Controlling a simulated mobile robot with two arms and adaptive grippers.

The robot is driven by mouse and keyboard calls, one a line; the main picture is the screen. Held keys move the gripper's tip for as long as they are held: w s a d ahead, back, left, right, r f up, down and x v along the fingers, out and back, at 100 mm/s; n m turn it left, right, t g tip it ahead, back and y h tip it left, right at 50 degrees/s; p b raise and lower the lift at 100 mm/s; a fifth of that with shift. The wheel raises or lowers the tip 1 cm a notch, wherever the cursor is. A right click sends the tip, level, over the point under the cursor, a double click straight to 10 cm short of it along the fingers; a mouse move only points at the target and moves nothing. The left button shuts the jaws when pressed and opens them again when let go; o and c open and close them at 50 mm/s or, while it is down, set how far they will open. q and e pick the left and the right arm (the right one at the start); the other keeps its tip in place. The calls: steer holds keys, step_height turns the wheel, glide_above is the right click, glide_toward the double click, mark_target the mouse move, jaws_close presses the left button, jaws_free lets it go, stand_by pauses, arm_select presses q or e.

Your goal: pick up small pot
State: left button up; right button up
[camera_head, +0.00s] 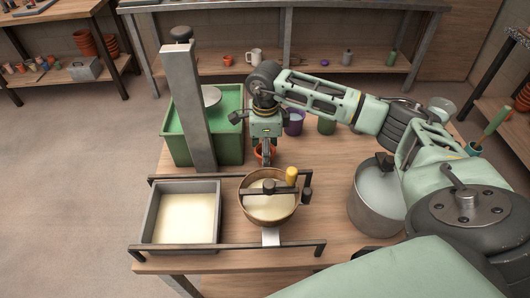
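A small orange-brown pot (259,157) stands on the wooden table, behind the round bowl. My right gripper (265,158) comes in from the right and points down at the pot. Its fingers overlap the pot and hide much of it, so I cannot tell whether they are around it, inside it or closed on its wall. My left gripper is not in view.
A green tub (232,125) and a grey upright post (187,110) stand to the left. A round bowl (248,213) and a square tray (150,222) with pale contents are in front. A purple cup (294,126) and a metal bucket (366,217) are to the right.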

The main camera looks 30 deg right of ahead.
steer(key=shift+f, duration=0.7)
steer(key=c, duration=1.2)
